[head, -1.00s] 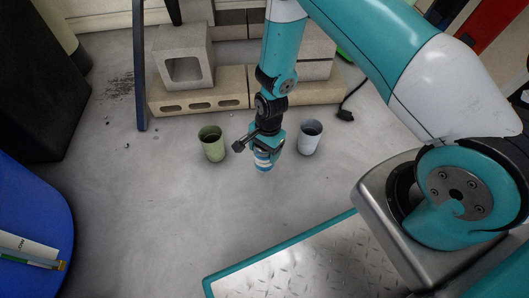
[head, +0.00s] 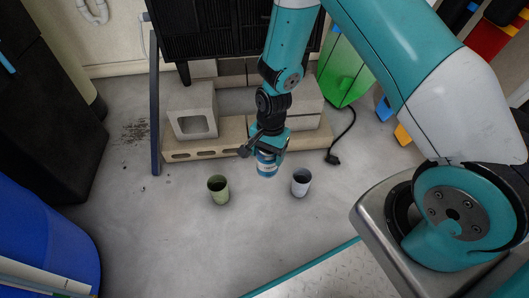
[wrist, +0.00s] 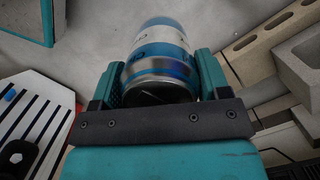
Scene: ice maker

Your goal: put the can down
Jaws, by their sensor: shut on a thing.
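My gripper (head: 267,152) is shut on a blue and white can (head: 267,168). In the head view it holds the can between and a little behind two cups, in front of the pale blocks. In the wrist view the can (wrist: 160,58) sits between both fingers of my gripper (wrist: 158,80), its far end pointing away from the palm. Whether the can touches the floor (head: 170,240) cannot be told.
A green cup (head: 219,190) stands left of the can and a white cup (head: 301,182) right of it. Concrete blocks (head: 192,112) stand behind. A black cable (head: 346,138) lies at the right. The floor in front of the cups is clear.

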